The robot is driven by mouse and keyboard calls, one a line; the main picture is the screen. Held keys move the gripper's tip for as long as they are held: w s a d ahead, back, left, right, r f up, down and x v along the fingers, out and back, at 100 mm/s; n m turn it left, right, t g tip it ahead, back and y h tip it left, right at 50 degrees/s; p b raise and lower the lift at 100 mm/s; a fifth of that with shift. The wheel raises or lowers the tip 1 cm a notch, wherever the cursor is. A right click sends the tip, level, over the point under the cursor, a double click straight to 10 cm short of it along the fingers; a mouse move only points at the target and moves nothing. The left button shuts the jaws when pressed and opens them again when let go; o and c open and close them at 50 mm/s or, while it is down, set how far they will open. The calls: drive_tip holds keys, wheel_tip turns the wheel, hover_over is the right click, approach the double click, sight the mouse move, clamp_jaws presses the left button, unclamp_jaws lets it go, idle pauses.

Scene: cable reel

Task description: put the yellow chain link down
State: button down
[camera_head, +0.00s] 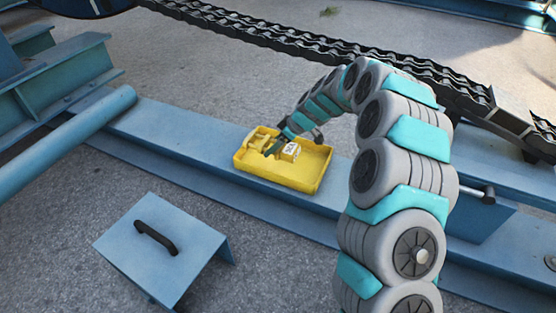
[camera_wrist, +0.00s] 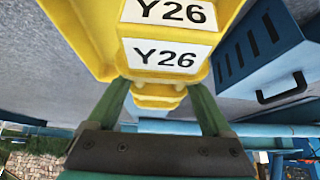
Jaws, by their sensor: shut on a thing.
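My gripper (camera_head: 276,144) reaches down over a yellow tray (camera_head: 318,172) that lies on a blue beam. In the wrist view my gripper (camera_wrist: 160,100) has its two green fingers on either side of a yellow part, the yellow chain link (camera_wrist: 158,88), and is shut on it. White labels reading Y26 (camera_wrist: 165,54) show just above the fingers; I cannot tell exactly where link and tray meet there. In the head view a yellow block with a white label (camera_head: 291,151) and other yellow shapes (camera_head: 258,140) show inside the tray, partly hidden by my gripper.
A blue box with a black handle (camera_head: 190,245) stands on the grey floor in front of the beam (camera_head: 195,155). A dark chain (camera_head: 270,37) runs across behind. Blue steel profiles and a pipe (camera_head: 70,140) lie at the left. The tray's right half looks clear.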

drive_tip(key=shift+f, duration=3.2)
drive_tip(key=shift+f+b, duration=0.2)
drive_tip(key=shift+b, duration=0.25)
unclamp_jaws()
drive_tip(key=shift+r, duration=0.1)
